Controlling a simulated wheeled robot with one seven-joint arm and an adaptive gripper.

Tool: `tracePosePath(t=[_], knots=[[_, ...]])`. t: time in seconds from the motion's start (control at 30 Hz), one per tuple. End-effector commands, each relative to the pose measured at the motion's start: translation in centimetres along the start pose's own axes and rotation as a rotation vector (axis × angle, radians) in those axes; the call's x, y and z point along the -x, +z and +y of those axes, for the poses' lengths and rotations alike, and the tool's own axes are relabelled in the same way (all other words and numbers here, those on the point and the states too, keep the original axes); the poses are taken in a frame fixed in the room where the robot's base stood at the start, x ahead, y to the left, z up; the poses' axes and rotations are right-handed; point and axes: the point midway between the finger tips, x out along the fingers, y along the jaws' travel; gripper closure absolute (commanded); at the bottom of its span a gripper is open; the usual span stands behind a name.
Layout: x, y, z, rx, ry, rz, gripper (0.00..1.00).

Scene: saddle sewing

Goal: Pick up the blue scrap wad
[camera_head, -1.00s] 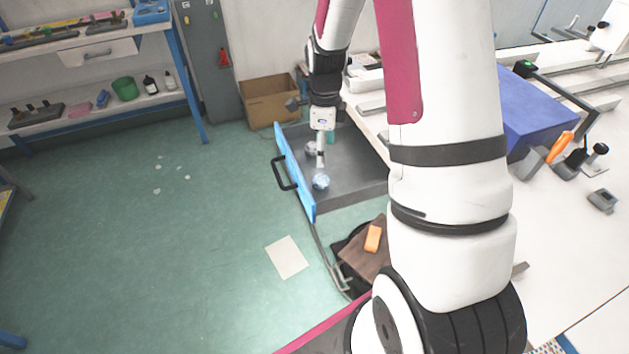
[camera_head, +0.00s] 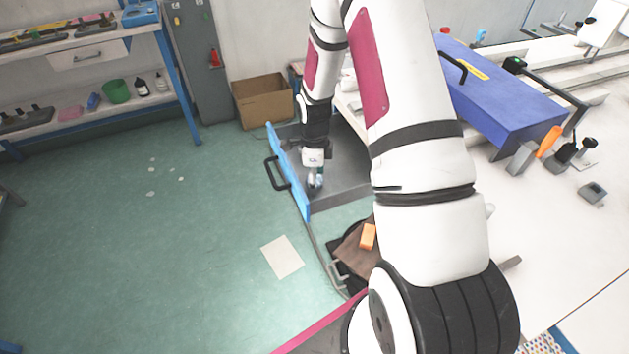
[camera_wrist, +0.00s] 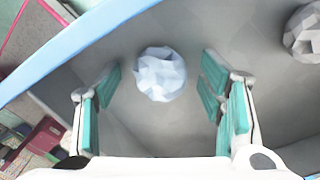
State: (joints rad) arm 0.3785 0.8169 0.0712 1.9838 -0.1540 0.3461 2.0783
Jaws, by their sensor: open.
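The blue scrap wad (camera_wrist: 160,74) is a pale blue, crumpled, faceted ball. It lies on the grey floor of the open drawer (camera_head: 345,172), near its blue front panel. My gripper (camera_wrist: 160,100) is open over it, with teal-padded fingers to its left and right. The wad shows between the fingers, a little toward the top of the wrist view, and I see no finger touching it. In the head view my gripper (camera_head: 315,182) points down into the drawer and mostly hides the wad.
A grey-white crumpled wad (camera_wrist: 303,33) lies in the drawer to the right in the wrist view. The drawer's blue front panel (camera_head: 290,175) stands close to my gripper. A cardboard box (camera_head: 262,101) stands behind. The green floor to the left is mostly clear.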

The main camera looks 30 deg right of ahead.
Motion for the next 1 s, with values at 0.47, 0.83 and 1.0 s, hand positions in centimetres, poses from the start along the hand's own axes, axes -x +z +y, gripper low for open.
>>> tracePosePath(t=[0.47,0.83,1.0], knots=[[0.0,0.0,0.0,0.001,0.0,0.0,0.71],[0.5,0.0,0.0,0.001,-0.002,0.0,0.72],[3.2,0.1,-0.1,0.001,-0.004,-0.002,0.72]])
